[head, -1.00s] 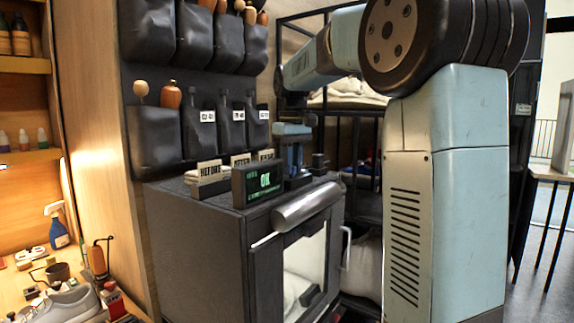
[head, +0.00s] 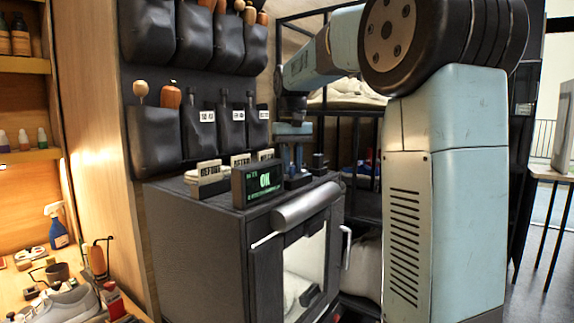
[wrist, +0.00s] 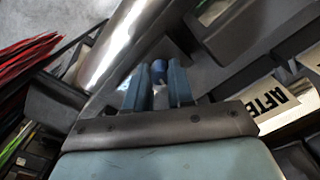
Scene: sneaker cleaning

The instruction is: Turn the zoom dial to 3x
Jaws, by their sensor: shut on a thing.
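My gripper (head: 291,158) points down at the top of the dark photo box (head: 200,235), behind the small display. In the wrist view its two blue fingers (wrist: 158,90) are closed around a small blue rounded piece (wrist: 158,70), which seems to be the zoom dial. The fingers hide most of it, and no zoom marks or pointer can be read. The display (head: 258,182) faces the head camera and shows a green "OK"; its smaller lines are too small to read.
Label cards, one reading "BEFORE" (head: 209,175), stand left of the gripper; an "AFTER" card (wrist: 268,97) shows close by in the wrist view. A grey cylinder (head: 308,204) lies along the box's front top edge. Black pouches (head: 156,140) hang behind.

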